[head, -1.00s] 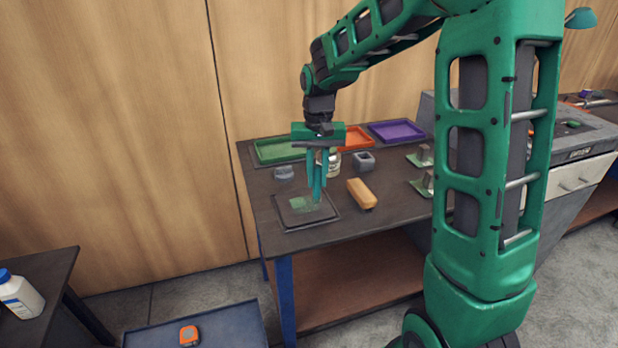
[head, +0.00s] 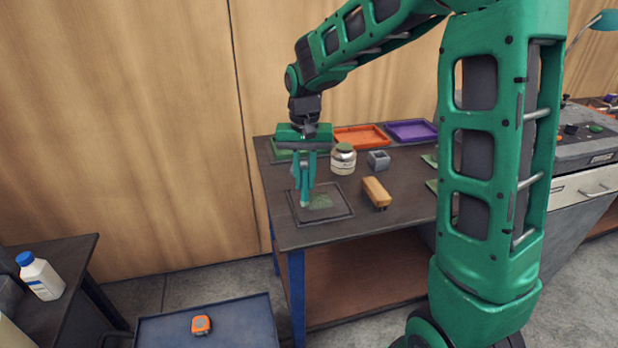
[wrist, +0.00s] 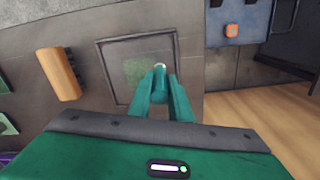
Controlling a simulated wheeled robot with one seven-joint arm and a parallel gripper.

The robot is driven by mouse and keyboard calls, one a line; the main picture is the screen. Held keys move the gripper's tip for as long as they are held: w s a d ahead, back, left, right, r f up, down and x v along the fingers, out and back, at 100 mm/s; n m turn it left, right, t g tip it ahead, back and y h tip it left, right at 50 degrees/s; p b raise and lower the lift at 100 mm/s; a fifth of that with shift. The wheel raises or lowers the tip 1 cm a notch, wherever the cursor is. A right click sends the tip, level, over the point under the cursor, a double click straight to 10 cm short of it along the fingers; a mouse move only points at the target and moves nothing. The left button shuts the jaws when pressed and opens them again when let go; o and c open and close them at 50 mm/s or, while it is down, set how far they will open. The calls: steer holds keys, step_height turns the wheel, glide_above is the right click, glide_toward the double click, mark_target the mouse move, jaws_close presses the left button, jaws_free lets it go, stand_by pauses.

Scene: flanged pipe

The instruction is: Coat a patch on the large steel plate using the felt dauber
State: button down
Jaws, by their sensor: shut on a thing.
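The large steel plate (head: 338,213) is a dark square lying flat near the left end of the workbench. A dull green coated patch (head: 322,201) covers part of its middle; it also shows in the wrist view (wrist: 138,73). My gripper (head: 306,186) is over the left part of the plate, pointing down. It is shut on the felt dauber (wrist: 160,72), a teal stick with a pale tip seen between the fingers. The tip is at or just above the plate, left of the patch; I cannot tell whether it touches.
A wooden-handled block (head: 376,192) lies right of the plate. A blue cart (head: 240,323) with an orange tape measure (head: 201,325) stands in front.

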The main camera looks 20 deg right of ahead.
steer(key=shift+d+r, duration=0.15)
steer(key=shift+r, duration=3.8)
